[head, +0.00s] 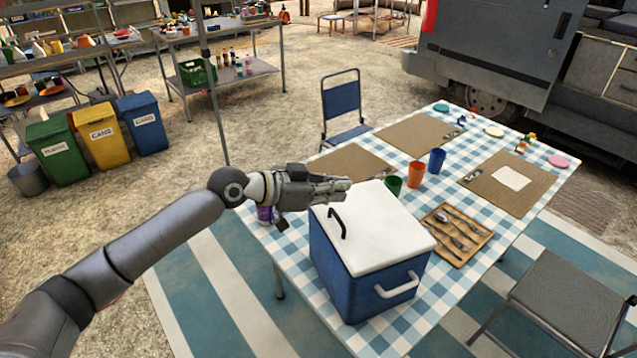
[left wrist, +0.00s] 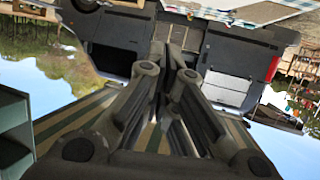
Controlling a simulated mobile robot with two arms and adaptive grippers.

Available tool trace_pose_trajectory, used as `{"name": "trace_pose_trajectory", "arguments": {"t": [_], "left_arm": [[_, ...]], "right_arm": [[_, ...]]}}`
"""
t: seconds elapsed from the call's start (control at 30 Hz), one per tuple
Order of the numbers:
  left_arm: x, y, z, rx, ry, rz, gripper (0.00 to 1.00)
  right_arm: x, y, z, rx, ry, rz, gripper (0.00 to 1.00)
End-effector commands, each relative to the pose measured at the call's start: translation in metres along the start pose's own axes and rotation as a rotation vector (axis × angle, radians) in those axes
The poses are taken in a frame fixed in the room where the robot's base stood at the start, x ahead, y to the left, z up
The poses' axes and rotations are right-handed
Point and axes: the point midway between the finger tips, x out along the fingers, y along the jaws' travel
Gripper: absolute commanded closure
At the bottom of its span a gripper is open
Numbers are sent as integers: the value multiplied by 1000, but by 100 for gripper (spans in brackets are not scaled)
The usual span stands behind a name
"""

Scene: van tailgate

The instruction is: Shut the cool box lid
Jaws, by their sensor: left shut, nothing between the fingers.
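The cool box (head: 345,285) is blue and stands on the near end of the checked table. Its white lid (head: 375,228) lies flat over the top, with a black handle near its left edge and a white carry handle on the box's front. I see no gap under the lid. My left gripper (head: 347,184) is shut and empty, with its fingertips at the back left corner of the lid in the head view; I cannot tell whether they touch it. The left wrist view shows the closed fingers (left wrist: 174,62), but not the cool box. My right gripper is not in view.
The table (head: 440,302) holds green, orange and blue cups (head: 415,174), a cutlery tray (head: 455,235) and brown placemats (head: 508,184). A purple item (head: 265,213) is beside the gripper. Chairs stand at the back (head: 341,108) and front right (head: 570,305).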

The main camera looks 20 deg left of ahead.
Motion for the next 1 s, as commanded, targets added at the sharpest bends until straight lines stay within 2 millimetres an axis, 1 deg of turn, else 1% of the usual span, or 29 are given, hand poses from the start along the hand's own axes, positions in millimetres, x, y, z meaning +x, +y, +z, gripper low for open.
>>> {"name": "trace_pose_trajectory", "arguments": {"t": [0.03, 0.17, 0.2, 0.3, 0.4, 0.57, 0.87, 1.0], "left_arm": [[10, 1, -5, -2, 1, 3, 100], [34, 1, -4, -1, 1, 2, 100], [28, 0, 9, -3, -7, 0, 100], [22, 0, 22, -3, -5, 0, 100], [19, 1, 31, -1, -3, 1, 100], [18, 1, 38, 1, -2, 1, 100], [17, 1, 39, 1, -1, 1, 100], [18, 0, 44, 1, -1, 1, 100]], "right_arm": [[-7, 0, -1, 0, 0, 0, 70], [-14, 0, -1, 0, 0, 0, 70], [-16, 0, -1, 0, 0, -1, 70], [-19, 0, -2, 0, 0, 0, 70], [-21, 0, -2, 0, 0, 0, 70], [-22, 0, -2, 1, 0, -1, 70], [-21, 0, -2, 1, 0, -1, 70], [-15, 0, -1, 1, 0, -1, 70]]}}
